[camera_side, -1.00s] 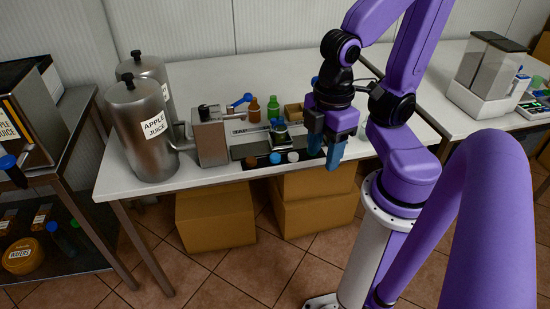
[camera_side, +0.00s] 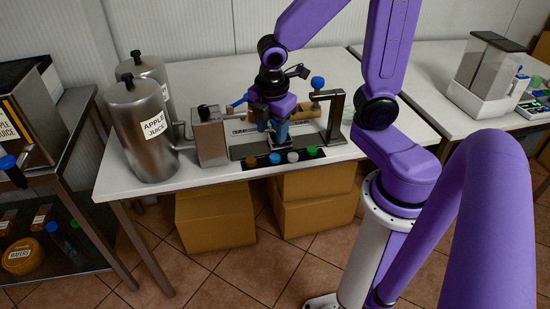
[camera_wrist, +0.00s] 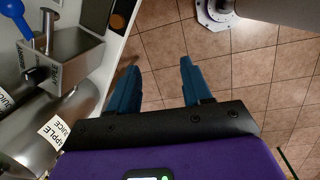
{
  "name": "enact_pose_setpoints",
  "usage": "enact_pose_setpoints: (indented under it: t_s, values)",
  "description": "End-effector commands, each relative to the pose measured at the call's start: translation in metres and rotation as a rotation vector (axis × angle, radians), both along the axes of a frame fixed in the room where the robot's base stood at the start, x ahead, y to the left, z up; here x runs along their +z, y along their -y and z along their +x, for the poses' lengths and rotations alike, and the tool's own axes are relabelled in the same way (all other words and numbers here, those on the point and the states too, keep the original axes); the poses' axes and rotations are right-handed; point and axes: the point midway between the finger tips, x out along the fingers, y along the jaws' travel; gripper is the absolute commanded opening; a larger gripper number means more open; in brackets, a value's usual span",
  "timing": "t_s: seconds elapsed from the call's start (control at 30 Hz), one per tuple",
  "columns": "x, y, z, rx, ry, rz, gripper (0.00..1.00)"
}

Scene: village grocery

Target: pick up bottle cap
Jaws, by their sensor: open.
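Several bottle caps sit in a row on a black strip (camera_side: 266,169) along the table's front edge. From left they are a brown cap (camera_side: 250,161), a blue cap (camera_side: 274,158), a white cap (camera_side: 292,156) and a green cap (camera_side: 312,151). My gripper (camera_side: 275,138) points down with blue fingers, seen close above and behind the blue cap; its exact height is unclear. In the wrist view my gripper (camera_wrist: 160,65) is open and empty, with floor tiles between the fingers. A brown cap (camera_wrist: 118,21) shows at the upper left there; the other caps are out of that view.
Steel juice dispensers (camera_side: 137,135) and a grey metal box (camera_side: 209,136) stand left of the gripper. A dark metal frame (camera_side: 335,117) stands on the right, with a blue-topped item (camera_side: 317,82) behind it. Cardboard boxes (camera_side: 214,218) are under the table (camera_side: 190,183).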

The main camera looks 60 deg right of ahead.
Motion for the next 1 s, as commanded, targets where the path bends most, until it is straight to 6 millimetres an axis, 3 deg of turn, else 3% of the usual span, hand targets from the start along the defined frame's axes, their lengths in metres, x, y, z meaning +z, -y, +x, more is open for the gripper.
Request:
enact_pose_setpoints:
  t_s: [0.2, 0.4, 0.73, 1.0]
  values:
    - [-0.014, 0.032, 0.032, 0.120, -0.040, -0.072, 0.49]
    - [-0.025, 0.060, 0.050, 0.225, -0.083, -0.117, 0.49]
    - [-0.036, 0.079, 0.057, 0.295, -0.117, -0.140, 0.49]
    - [-0.068, 0.087, 0.058, 0.295, -0.120, -0.141, 0.49]
